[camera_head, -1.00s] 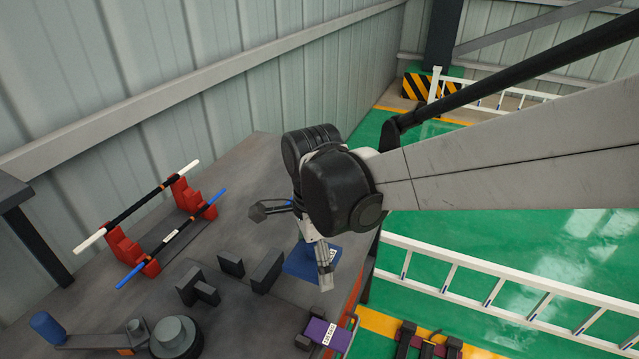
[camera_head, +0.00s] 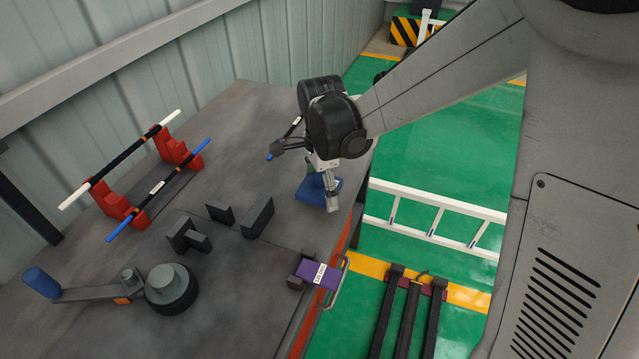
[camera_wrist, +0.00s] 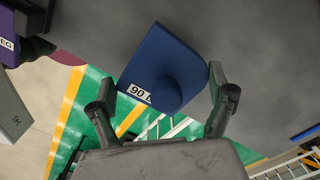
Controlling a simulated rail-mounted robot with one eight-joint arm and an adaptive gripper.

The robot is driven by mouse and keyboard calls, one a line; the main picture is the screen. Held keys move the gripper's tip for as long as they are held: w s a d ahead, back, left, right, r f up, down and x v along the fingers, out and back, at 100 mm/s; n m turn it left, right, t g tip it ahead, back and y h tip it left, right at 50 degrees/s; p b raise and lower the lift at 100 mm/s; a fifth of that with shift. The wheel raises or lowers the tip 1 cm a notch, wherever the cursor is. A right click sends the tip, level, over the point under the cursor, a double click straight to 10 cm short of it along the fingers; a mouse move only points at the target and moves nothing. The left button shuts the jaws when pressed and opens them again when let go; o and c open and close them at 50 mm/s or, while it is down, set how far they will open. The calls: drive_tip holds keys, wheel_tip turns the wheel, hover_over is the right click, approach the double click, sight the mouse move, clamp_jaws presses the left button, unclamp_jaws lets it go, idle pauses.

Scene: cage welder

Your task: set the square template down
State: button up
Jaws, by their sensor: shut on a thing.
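The square template is a blue plate with a round knob and a white label reading "90". In the wrist view the template (camera_wrist: 155,60) lies between the two fingers of my gripper (camera_wrist: 163,88), which is shut on its opposite edges. In the head view the template (camera_head: 312,190) shows at the right edge of the grey worktable (camera_head: 240,120), below my wrist. My gripper (camera_head: 332,203) partly covers it there. I cannot tell whether the template touches the tabletop.
Dark blocks (camera_head: 257,217) stand left of my gripper. A purple labelled block (camera_head: 318,275) sits at the table's front-right edge. Red stands (camera_head: 118,205) hold two rods at the left. A round grey stacked part (camera_head: 171,285) is at the front. A white ladder (camera_head: 435,215) lies beyond the table.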

sight(321, 197)
drive_tip(key=shift+f, duration=1.75)
drive_tip(key=shift+f, duration=0.1)
drive_tip(key=o, duration=1.4)
drive_tip(key=shift+b, duration=0.3)
